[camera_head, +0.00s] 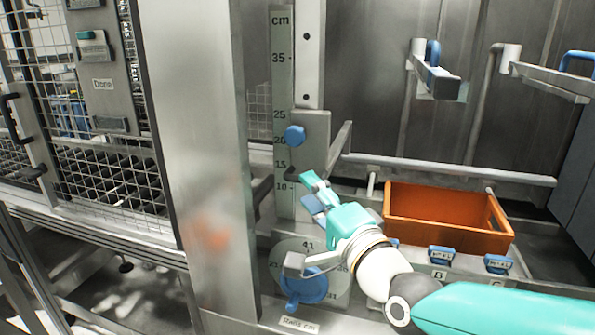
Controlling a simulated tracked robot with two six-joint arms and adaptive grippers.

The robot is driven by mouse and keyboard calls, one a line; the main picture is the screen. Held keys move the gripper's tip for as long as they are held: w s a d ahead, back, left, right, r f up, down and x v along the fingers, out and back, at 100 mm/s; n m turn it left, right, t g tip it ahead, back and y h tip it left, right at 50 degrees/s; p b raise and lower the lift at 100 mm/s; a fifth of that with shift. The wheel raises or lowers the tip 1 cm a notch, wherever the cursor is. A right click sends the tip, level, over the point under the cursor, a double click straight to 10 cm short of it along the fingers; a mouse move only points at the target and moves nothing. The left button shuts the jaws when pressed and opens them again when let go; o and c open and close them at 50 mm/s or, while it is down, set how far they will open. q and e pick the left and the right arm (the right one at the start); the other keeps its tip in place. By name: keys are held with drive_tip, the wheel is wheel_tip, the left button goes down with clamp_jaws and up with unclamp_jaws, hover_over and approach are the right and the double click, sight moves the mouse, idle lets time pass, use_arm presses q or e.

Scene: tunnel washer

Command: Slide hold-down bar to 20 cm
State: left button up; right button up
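The upright cm scale (283,80) stands left of centre, with marks from 10 up to 35 readable. A grey slide block (313,140) with a round blue knob (295,136) sits beside it, the knob between the 20 and 25 marks. A grey arm (341,148) runs back from the block, and a long horizontal bar (450,171) lies behind it. My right gripper (311,192) is below the block, near a dark lever end (291,173) at about the 15 mark. Its fingers overlap in this view, so their opening is unclear. My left gripper is out of view.
A round dial (341,283) with a blue handle (307,287) is below my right gripper. An orange bin (447,219) stands to the right, behind small blue-handled parts (441,255). A wide steel post (192,150) and mesh door (105,185) bound the left.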

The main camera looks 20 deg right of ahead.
drive_tip(key=shift+p+x, duration=0.65)
drive_tip(key=shift+x, duration=1.9)
clamp_jaws()
